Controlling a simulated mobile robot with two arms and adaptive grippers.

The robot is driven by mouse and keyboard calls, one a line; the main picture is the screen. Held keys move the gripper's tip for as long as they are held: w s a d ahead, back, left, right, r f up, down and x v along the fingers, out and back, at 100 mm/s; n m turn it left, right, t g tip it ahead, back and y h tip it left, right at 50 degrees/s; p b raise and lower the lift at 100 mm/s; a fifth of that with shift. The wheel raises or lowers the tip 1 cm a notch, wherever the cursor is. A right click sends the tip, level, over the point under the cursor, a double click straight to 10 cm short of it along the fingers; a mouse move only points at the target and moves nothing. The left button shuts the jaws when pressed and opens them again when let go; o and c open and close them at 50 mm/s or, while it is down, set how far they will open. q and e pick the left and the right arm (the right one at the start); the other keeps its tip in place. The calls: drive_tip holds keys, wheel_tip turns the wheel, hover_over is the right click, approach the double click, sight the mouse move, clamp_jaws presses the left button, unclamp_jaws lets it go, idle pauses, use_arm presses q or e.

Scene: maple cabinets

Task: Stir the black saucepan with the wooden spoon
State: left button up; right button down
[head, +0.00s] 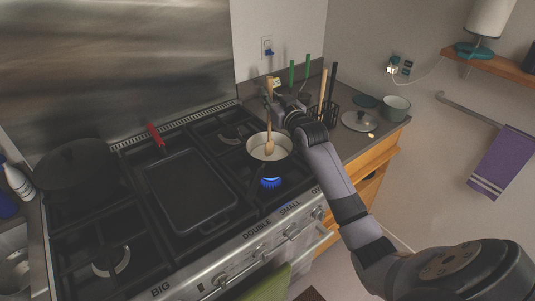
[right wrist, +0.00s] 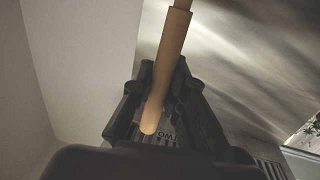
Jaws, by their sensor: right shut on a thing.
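The saucepan (head: 283,151) sits on the right part of the stove, with a pale interior and a dark handle (head: 258,178) pointing to the front. A blue flame shows beside it. The wooden spoon (head: 268,118) stands nearly upright, its bowl end down inside the pan's outline; I cannot tell whether it touches the bottom. My right gripper (head: 274,97) is shut on the upper part of the spoon's handle, above and behind the pan. In the right wrist view the spoon handle (right wrist: 171,50) runs between the fingers (right wrist: 157,105). My left gripper is not in view.
A black griddle pan (head: 190,190) with a red-handled tool (head: 156,136) lies left of the saucepan. A dark round pan (head: 76,166) is farther left. A utensil rack (head: 322,112), a lid (head: 358,121) and a pot (head: 395,107) stand on the right counter.

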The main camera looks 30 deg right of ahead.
wheel_tip(320, 180, up, 7)
drive_tip(key=p, duration=0.5)
drive_tip(key=shift+r+p, duration=0.2)
drive_tip(key=shift+p, duration=0.2)
wheel_tip(320, 180, up, 2)
drive_tip(key=shift+r, duration=1.55)
